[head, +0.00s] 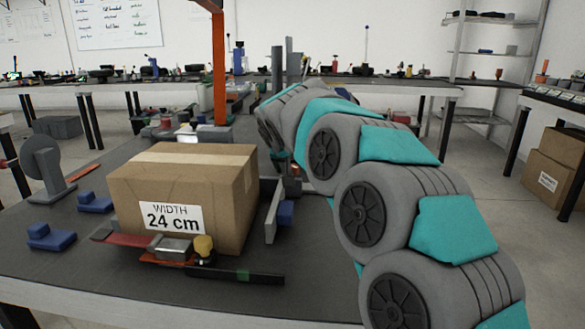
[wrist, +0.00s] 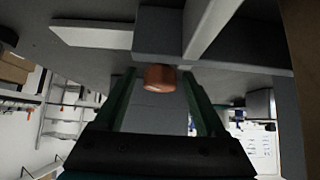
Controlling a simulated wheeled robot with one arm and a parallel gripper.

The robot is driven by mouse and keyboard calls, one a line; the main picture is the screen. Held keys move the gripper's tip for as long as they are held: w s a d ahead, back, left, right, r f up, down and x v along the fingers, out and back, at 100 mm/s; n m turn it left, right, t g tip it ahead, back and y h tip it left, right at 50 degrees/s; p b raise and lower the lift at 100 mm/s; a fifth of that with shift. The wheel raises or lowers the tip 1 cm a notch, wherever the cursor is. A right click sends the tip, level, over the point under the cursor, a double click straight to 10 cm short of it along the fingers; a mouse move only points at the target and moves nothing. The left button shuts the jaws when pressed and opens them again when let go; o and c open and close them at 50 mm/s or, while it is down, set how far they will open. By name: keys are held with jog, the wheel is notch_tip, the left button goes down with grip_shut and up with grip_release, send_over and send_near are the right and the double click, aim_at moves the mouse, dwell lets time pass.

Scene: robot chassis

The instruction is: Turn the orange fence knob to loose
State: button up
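The orange fence knob (wrist: 160,78) shows in the wrist view, below a grey block at the top middle. My gripper (wrist: 159,73) is open, with one dark green finger on each side of the knob. Gaps seem to show between the fingers and the knob; I cannot tell whether either touches it. In the head view a small orange part (head: 294,171) shows beside my arm, behind the grey fence plate (head: 272,210). My arm hides most of my gripper there.
A cardboard box (head: 180,190) labelled "WIDTH 24 cm" stands on the dark table, left of the fence. A yellow knob (head: 203,246) is at its front. Blue blocks (head: 50,237) lie at the left. An orange post (head: 219,70) rises behind the box.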

grip_shut()
dwell(0.4)
jog(key=shift+n+y, duration=0.4)
jog(key=n+g+y, duration=0.1)
jog(key=n+y, duration=0.3)
jog(key=n, duration=0.1)
jog(key=shift+r+n, duration=0.15)
jog(key=shift+n, duration=0.25)
jog(key=shift+n+g+y, duration=0.3)
jog(key=shift+n+y, duration=0.1)
jog(key=shift+o, duration=0.3)
grip_release()
